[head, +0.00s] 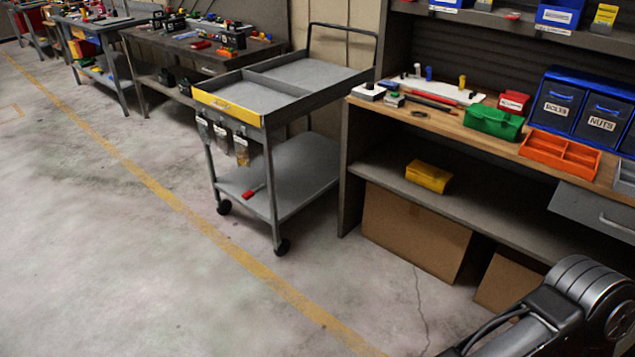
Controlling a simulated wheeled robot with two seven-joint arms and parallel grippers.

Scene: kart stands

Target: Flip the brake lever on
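A grey cart (283,120) stands left of the workbench, with a push handle at its back and casters below. A red piece (254,189) shows at the cart's lower shelf (300,180), near the front leg. It may be the brake lever, but it is too small to tell, and its position as on or off cannot be read. Neither of my grippers is in view. Only a dark link of my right arm shows at the lower right corner.
A workbench (470,215) with bins and a drawer stands at the right, with cardboard boxes (414,232) beneath. Several tables, including one (190,45), stand at the back left. The floor (120,240) in front of the cart is clear, crossed by a yellow line.

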